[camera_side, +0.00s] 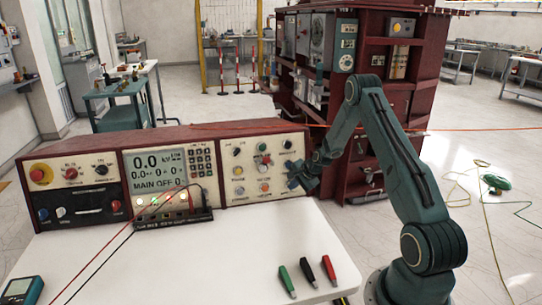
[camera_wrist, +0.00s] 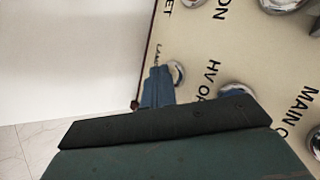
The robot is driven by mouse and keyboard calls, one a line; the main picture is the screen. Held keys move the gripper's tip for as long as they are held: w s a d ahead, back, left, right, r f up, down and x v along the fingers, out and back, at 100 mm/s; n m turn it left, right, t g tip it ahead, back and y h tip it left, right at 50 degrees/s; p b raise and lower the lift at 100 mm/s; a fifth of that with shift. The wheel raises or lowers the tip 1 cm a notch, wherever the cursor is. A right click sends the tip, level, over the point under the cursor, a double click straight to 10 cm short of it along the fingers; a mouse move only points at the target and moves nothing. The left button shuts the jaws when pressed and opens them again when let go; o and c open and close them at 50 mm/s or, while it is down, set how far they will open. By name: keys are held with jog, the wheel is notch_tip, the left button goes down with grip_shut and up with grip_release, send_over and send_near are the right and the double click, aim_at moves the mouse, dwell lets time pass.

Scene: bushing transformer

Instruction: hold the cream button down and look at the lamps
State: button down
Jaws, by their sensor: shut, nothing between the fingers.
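My gripper (camera_side: 292,178) is at the right end of the control panel's face, its fingers shut. In the wrist view the blue fingertips (camera_wrist: 157,72) are together, empty, and close to a small chrome-ringed button (camera_wrist: 178,73) with a pale centre, probably the cream button. A small label, partly readable as "LAMP", is beside the tips. I cannot tell whether they touch or press the button. In the side view the gripper hides that spot. Several small lamps (camera_side: 154,201) glow pale below the display (camera_side: 160,171), which reads 0.0 kV and MAIN OFF.
Other buttons and knobs (camera_side: 238,170) are just left of my gripper; more chrome-ringed controls (camera_wrist: 238,90) are close in the wrist view. A black terminal strip (camera_side: 172,220) with red and black leads lies before the panel. Three coloured clips (camera_side: 308,272) lie on the white table (camera_side: 215,265).

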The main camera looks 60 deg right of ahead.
jog(key=shift+s+r, duration=0.1)
dwell(0.3)
jog(key=shift+s+a+r, duration=0.15)
jog(key=shift+s+a, duration=0.35)
jog(key=shift+a, duration=0.1)
jog(key=shift+s+a+r, duration=0.3)
jog(key=shift+s+a, duration=0.55)
jog(key=shift+s, duration=0.05)
jog(key=shift+s+a+r, duration=0.3)
jog(key=shift+s+a, duration=0.55)
